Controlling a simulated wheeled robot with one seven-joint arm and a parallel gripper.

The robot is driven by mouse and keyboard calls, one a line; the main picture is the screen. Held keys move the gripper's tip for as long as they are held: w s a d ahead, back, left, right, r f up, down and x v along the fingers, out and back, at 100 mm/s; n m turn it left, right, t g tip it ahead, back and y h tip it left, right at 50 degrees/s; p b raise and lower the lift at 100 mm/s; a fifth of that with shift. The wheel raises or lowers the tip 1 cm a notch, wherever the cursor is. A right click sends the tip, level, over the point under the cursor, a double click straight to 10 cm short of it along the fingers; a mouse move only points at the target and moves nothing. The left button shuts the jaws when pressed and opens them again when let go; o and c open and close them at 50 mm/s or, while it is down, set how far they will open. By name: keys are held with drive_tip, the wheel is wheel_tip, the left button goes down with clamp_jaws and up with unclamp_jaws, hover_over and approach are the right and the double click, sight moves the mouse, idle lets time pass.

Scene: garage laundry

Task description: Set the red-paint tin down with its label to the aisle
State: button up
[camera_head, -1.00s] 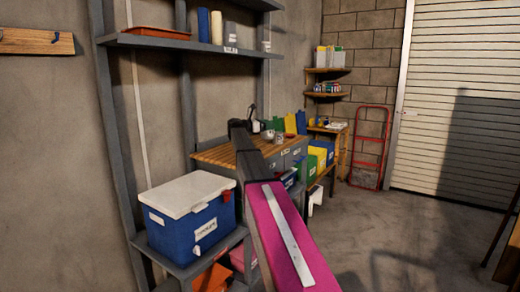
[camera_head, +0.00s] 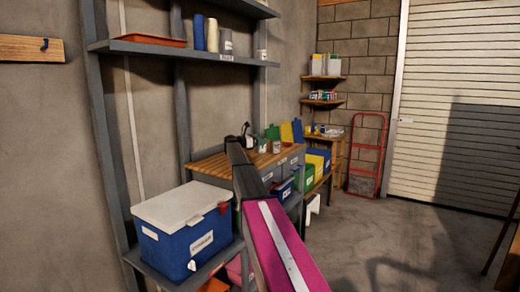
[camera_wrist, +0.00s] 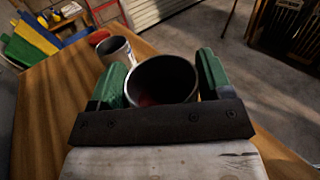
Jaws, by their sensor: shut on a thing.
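In the wrist view, my gripper (camera_wrist: 164,76) has its two green fingers on either side of an open-topped tin (camera_wrist: 160,95). The tin has a dark inside with some red low down, which fits the red-paint tin. The gripper is shut on it. Its label does not show, so I cannot tell which way it faces. The tin is above the wooden worktop (camera_wrist: 60,115); I cannot tell whether it touches.
A second, pale tin (camera_wrist: 118,52) stands just beyond the held one, to its left. Green, yellow and blue items (camera_wrist: 35,40) stand at the far left of the worktop. A blue cooler (camera_head: 185,240) sits on the near shelf. The floor (camera_head: 360,235) at right is open.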

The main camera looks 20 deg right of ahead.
sight(260, 147)
drive_tip(key=shift+f, duration=2)
drive_tip(key=shift+f, duration=0.15)
drive_tip(key=o, duration=1)
drive_tip(key=shift+a, duration=0.25)
drive_tip(key=a, duration=1.1)
drive_tip(key=shift+s+a, duration=0.15)
drive_tip(key=shift+a, duration=0.1)
drive_tip(key=shift+d, duration=0.1)
